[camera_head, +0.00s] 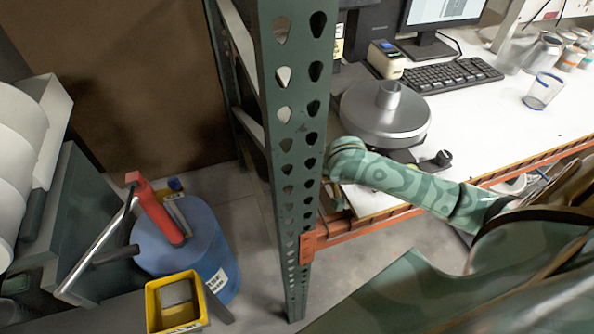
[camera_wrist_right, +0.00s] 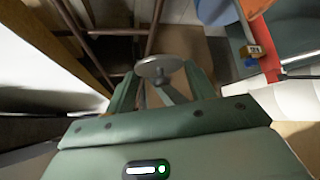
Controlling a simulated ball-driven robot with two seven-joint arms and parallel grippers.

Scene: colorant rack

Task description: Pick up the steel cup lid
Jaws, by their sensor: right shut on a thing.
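My right arm comes in from the right in the head view and ends beside the green post, with its gripper mostly hidden there. In the right wrist view my right gripper (camera_wrist_right: 161,82) is shut on a small round grey metal disc with a short stem, which looks like the steel cup lid (camera_wrist_right: 158,66). The disc sits between the fingertips, clear of any surface I can see. In the head view the lid cannot be made out. A large round steel piece (camera_head: 384,118) with a short raised neck stands on the white table. My left gripper is out of view.
The perforated green post (camera_head: 291,150) stands close to my right arm. An orange beam (camera_head: 355,226) edges the white table (camera_head: 470,115), which carries a keyboard (camera_head: 452,76), monitor and several cups. A blue drum (camera_head: 185,245) and yellow bin (camera_head: 176,303) stand at the lower left.

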